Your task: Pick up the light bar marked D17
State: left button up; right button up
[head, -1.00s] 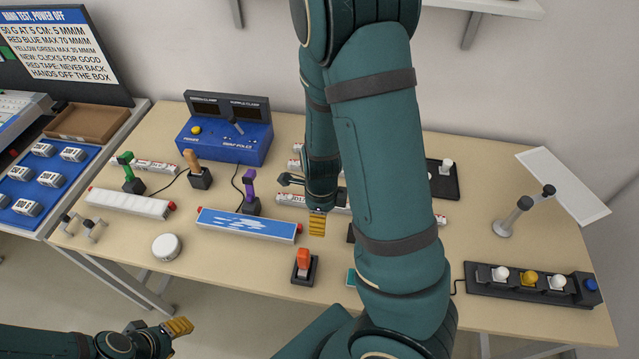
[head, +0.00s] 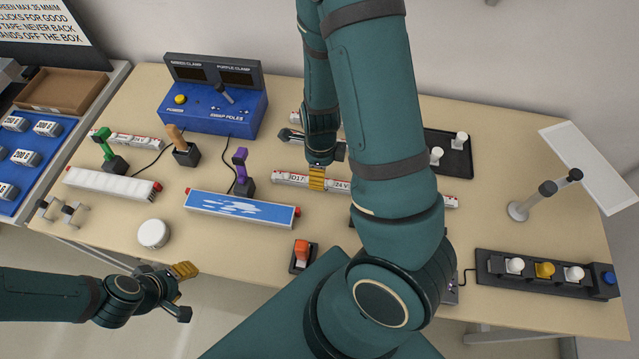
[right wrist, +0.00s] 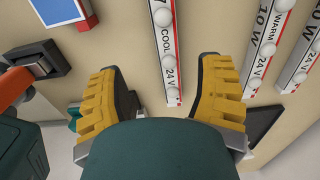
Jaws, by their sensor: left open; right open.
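The light bar marked D17 (head: 291,178) is white with red edging and lies on the table in the head view, partly behind my right arm. My right gripper (head: 317,178) is open over its middle. In the right wrist view my right gripper's yellow fingers (right wrist: 162,95) are spread, with a bar reading "COOL 24 V" (right wrist: 168,55) beyond and between them. A 7 at the top edge suggests it is D17, but its full label is cut off. I cannot tell whether the fingers touch it. My left gripper (head: 184,276) is open and empty in front of the table edge.
Other bars (right wrist: 263,55) lie close by in the right wrist view. A blue-topped bar (head: 240,210), purple clamp (head: 241,170) and orange switch (head: 302,253) stand left and in front. A blue box (head: 213,108) stands behind. A switch strip (head: 545,272) is at the right.

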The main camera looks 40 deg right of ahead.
jog(key=shift+w+d+f+b, duration=0.1)
jog(key=shift+w+f+b, duration=0.1)
jog(key=shift+f, duration=1.15)
jog(key=shift+w+d+f+b, duration=0.1)
jog(key=shift+f+b, duration=0.1)
jog(key=shift+f, duration=1.15)
jog(key=shift+w+f+b, duration=0.1)
jog(key=shift+f+b, duration=0.1)
jog(key=shift+f, duration=1.15)
grip_shut()
